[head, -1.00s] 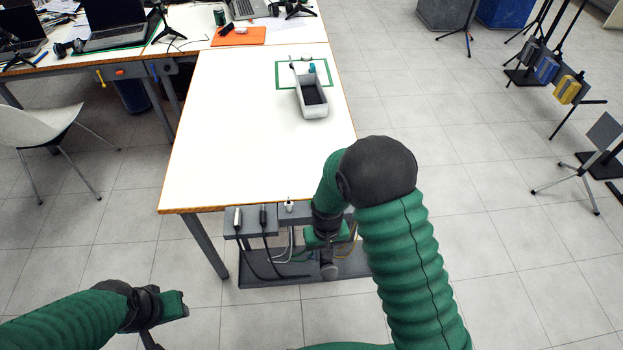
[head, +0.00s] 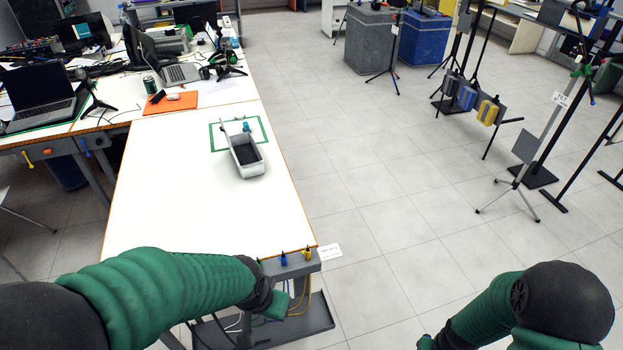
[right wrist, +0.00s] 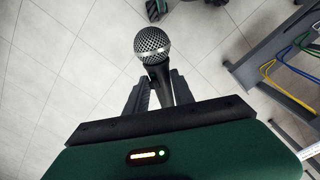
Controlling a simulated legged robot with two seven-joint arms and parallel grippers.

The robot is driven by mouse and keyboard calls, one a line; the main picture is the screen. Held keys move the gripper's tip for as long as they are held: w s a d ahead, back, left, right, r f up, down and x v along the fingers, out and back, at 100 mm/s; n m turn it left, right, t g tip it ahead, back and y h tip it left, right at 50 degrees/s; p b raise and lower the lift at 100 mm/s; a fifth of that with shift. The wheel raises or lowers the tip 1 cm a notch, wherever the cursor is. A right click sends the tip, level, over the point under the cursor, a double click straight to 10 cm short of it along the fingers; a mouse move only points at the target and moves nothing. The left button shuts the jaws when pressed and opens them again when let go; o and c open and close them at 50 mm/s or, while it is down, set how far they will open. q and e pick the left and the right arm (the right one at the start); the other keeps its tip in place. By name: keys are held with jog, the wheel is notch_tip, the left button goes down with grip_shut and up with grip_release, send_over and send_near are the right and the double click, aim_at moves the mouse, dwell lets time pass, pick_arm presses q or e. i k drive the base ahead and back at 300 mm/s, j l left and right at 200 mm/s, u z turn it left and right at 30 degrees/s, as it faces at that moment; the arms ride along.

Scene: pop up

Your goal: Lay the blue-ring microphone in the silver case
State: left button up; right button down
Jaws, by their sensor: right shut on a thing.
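The silver-grey case (head: 260,172) stands open on the white table, its dark inside facing up. My right gripper (right wrist: 157,88) is shut on a microphone with a silver mesh head (right wrist: 152,44), over the tiled floor in the right wrist view. No blue ring shows on the visible part of this microphone; its lower body is hidden. In the head view my right arm is at the bottom right and its gripper is largely out of frame. My left gripper (head: 281,304) is low by the table's front edge; its fingers are not clear.
Small upright blue (head: 283,259) and yellow (head: 306,254) pieces stand on a rack at the table's front edge, with cables below. A green outline (head: 217,140) surrounds the case's far end. The near white tabletop (head: 165,205) is clear. Laptops and an orange mat (head: 172,101) lie farther back.

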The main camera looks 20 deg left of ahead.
aim_at(245, 161)
jog(key=i+z, duration=0.15)
jog(key=i, duration=2.55)
jog(key=i+u, duration=0.45)
jog(key=i+l+u, duration=0.2)
jog(key=u, duration=0.2)
jog(key=i+l+u, duration=0.25)
jog(key=u, duration=0.2)
jog(key=i+l+u, duration=0.25)
jog(key=u, duration=0.15)
jog(key=l, duration=0.1)
